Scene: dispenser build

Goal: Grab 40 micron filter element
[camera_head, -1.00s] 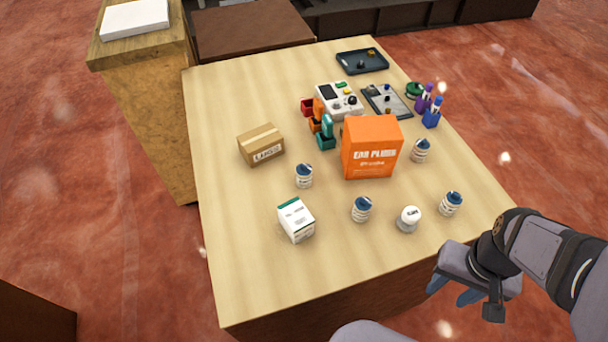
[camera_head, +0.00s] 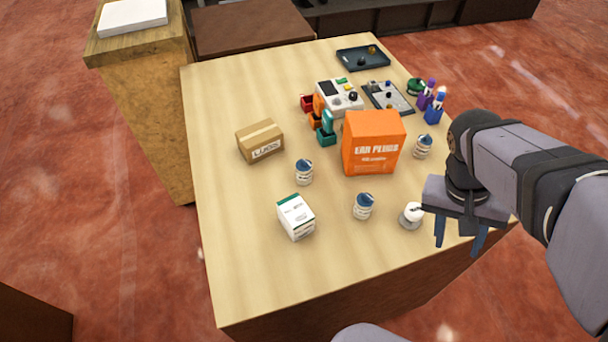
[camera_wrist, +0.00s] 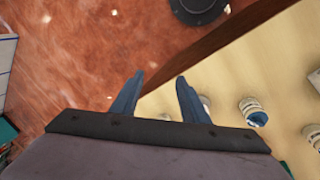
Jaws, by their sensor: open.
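Several small white cylinders with blue tops stand on the table: one left of centre (camera_head: 304,173), one near the front (camera_head: 363,207) and one at the right (camera_head: 423,147). An all-white one (camera_head: 411,215) stands near the front right edge. Their labels are too small to read, so I cannot tell which is the 40 micron filter element. My gripper (camera_head: 459,238) is open and empty at the table's right edge, just right of the white cylinder. In the wrist view my open fingers (camera_wrist: 160,80) point over the table edge, with a blue-topped cylinder (camera_wrist: 253,110) to their right.
An orange ear plugs box (camera_head: 372,143) stands mid-table. A cardboard box (camera_head: 261,142) and a white carton (camera_head: 296,217) stand on the left. A device (camera_head: 338,97), a clipboard (camera_head: 388,97), a dark tray (camera_head: 362,59) and pen holders sit farther back. The table's front left is clear.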

